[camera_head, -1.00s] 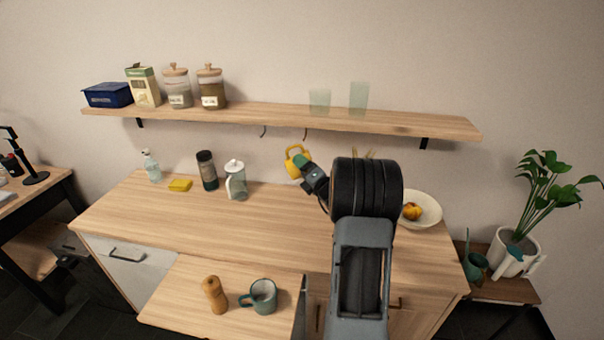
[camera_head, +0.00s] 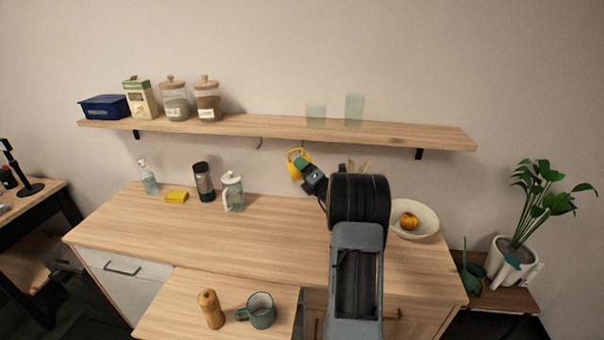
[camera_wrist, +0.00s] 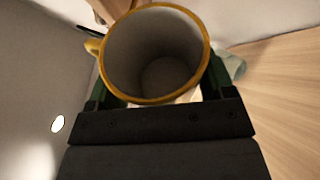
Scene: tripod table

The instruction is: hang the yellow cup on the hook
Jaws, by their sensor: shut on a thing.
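The yellow cup (camera_head: 296,157) is in my gripper (camera_head: 304,167), held in the air just below the wall shelf's front edge. In the wrist view the cup (camera_wrist: 152,100) shows its open mouth, a yellow rim and a pale inside, between the two fingers of my gripper (camera_wrist: 155,88). Its handle (camera_wrist: 92,45) points to the left there. One dark hook (camera_head: 259,143) hangs under the shelf, left of the cup. A second hook (camera_head: 304,144) is just above the cup, partly hidden; I cannot tell whether the handle touches it.
The shelf (camera_head: 400,132) holds a blue box, a carton, jars and glasses. On the counter (camera_head: 140,217) stand bottles, a sponge and a pitcher (camera_head: 232,192). A bowl (camera_head: 425,222) sits right of my arm. A teal mug (camera_head: 260,310) is on the lower front surface.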

